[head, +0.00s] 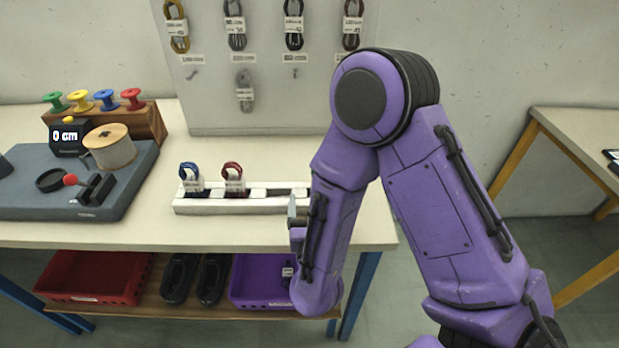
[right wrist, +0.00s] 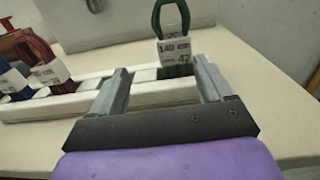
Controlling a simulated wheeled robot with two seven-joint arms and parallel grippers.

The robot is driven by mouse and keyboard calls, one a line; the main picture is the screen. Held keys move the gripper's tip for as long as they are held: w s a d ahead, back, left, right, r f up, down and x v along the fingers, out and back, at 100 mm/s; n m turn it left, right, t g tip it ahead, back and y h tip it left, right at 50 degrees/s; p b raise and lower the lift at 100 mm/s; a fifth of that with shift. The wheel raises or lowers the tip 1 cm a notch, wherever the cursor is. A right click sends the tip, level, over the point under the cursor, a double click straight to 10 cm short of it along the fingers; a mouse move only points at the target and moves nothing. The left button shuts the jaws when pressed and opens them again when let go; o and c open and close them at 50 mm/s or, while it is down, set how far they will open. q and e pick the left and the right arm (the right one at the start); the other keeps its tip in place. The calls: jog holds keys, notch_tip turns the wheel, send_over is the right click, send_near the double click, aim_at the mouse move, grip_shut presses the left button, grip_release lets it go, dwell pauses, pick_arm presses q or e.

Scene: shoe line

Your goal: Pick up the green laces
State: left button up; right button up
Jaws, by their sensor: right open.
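The green laces (right wrist: 171,18) stand in a loop at the far end of the white rack (right wrist: 150,94) in the right wrist view, with a white paper label (right wrist: 175,50) around them. My right gripper (right wrist: 162,76) is open. Its two fingers point toward the laces from the near side, and the label shows between and just beyond the fingertips. Nothing is between the fingers. In the head view, my right arm hides the green laces, and only a bit of the right gripper (head: 294,212) shows at the rack's right end. My left gripper is not in view.
Blue laces (head: 191,174) and red laces (head: 233,174) stand in the rack's left slots. A grey board with a spool and a cm display (head: 70,136) is at the left. A pegboard (head: 275,105) with hanging laces stands behind. The tabletop in front is clear.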

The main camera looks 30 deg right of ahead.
jog(key=d+r, duration=0.1)
jog(key=d+p, duration=0.1)
jog(key=d, duration=0.1)
jog(key=shift+r, duration=0.35)
jog(key=x, duration=0.1)
jog(key=p+x, duration=0.1)
jog(key=x, duration=0.1)
jog(key=f+x, duration=0.1)
jog(key=x, duration=0.1)
jog(key=shift+w+a+p, duration=0.15)
jog(key=shift+w+p, duration=0.2)
jog(key=shift+s+r, duration=0.15)
jog(key=shift+s, duration=0.15)
jog(key=shift+c, duration=0.6)
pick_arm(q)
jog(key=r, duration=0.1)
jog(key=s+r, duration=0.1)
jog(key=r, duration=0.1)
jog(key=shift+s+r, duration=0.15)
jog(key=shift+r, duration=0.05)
pick_arm(e)
jog(key=shift+a, duration=0.1)
jog(key=c, duration=0.9)
